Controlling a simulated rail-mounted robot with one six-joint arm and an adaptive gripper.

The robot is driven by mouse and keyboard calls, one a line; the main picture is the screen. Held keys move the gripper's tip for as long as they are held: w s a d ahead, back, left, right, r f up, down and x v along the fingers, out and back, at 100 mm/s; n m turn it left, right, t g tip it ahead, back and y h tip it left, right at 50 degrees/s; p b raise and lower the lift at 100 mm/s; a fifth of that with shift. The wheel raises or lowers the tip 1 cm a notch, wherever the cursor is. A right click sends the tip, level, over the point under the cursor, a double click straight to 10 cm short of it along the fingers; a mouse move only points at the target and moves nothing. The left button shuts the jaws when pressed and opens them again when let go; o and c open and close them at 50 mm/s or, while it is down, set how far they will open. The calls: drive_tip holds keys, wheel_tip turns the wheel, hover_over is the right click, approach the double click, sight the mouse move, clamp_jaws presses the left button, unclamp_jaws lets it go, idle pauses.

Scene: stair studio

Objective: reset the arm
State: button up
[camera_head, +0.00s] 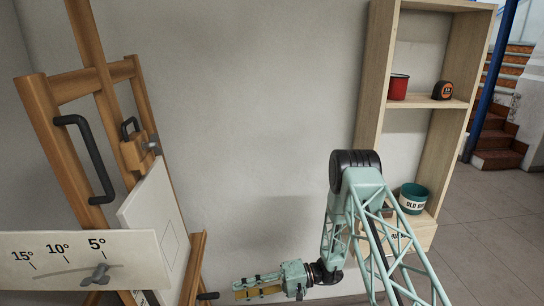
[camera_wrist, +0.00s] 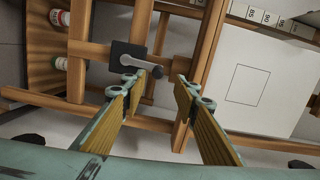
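My teal gripper (camera_head: 240,288) is at the bottom centre of the head view, at the end of my arm and pointing left toward the wooden easel (camera_head: 62,140). In the wrist view its two fingers with yellowish inner pads (camera_wrist: 160,84) stand apart with nothing held between them. Beyond the fingertips are the easel's wooden bars and a black block with a grey lever (camera_wrist: 142,72). The left fingertip overlaps this lever in the picture; I cannot tell whether they touch.
A white board (camera_head: 152,215) rests on the easel, and a scale plate (camera_head: 75,262) marked in degrees is in front. Bare wall lies between.

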drive_tip(key=s+d+r+g+h, duration=0.1)
drive_tip(key=s+d+r+h, duration=0.25)
drive_tip(key=r, duration=0.85)
drive_tip(key=s+d+r+n+h, duration=0.15)
drive_tip(key=s+d+r, duration=0.3)
drive_tip(key=r, duration=0.65)
drive_tip(key=s+d+r+g+h, duration=0.1)
drive_tip(key=s+d+r+h, duration=0.3)
drive_tip(key=r, duration=0.8)
drive_tip(key=s+d+r+m+t+h, duration=0.1)
drive_tip(key=s+d+r+t+h, duration=0.1)
drive_tip(key=s+d+r, duration=0.4)
drive_tip(key=s+d+r+m+t+h, duration=0.2)
drive_tip(key=s+d+r, duration=0.4)
drive_tip(key=s, duration=0.7)
drive_tip(key=s+d+r+m+t+h, duration=0.1)
drive_tip(key=s+d+r+t+h, duration=0.2)
drive_tip(key=s+d, duration=0.6)
drive_tip(key=shift+s+d+r+t, duration=0.4)
drive_tip(key=shift+s+r+t, duration=0.25)
drive_tip(key=shift+r+t, duration=0.8)
drive_tip(key=shift+r+m+g, duration=0.25)
